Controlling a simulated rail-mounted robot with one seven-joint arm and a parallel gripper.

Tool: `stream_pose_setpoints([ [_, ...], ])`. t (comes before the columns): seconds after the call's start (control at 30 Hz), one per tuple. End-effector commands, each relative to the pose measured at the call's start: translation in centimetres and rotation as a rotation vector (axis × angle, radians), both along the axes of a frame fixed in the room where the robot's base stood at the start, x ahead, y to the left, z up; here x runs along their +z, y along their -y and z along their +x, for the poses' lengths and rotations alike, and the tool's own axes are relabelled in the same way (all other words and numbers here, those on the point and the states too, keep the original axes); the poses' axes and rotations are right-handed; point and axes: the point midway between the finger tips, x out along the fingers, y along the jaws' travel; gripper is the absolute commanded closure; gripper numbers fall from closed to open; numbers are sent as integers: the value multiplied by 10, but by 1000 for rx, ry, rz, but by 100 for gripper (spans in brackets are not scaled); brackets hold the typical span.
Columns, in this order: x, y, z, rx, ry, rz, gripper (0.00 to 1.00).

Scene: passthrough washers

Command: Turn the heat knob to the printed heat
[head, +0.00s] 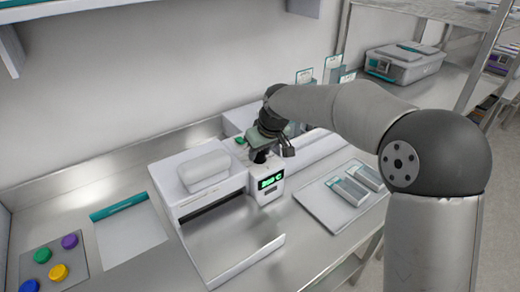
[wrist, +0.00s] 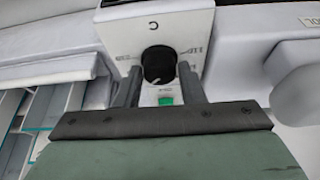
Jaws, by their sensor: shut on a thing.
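The heat knob (wrist: 158,66) is a round black dial on a white panel in the wrist view. Small printed marks sit around it, too blurred to read surely, and a letter C is printed on the far side. My gripper (wrist: 158,88) has its two dark fingers on either side of the knob, shut on it. In the head view my gripper (head: 264,152) points down at the white control box of the machine. The box's front display (head: 271,181) glows green, its digits hard to read. In the head view the knob is mostly hidden by the gripper.
A green button (wrist: 166,100) sits close to the knob. A white sealing machine (head: 185,200) stands left of the box. A tray with packets (head: 340,198) lies to the right. A clipboard-like sheet (head: 130,235) and a panel of coloured buttons (head: 52,264) are at left.

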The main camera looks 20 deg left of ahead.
Motion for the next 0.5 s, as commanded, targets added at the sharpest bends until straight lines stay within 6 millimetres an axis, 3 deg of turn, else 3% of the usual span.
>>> stream_pose_setpoints([
  [0.5,1,1,3,375,0,0,87],
])
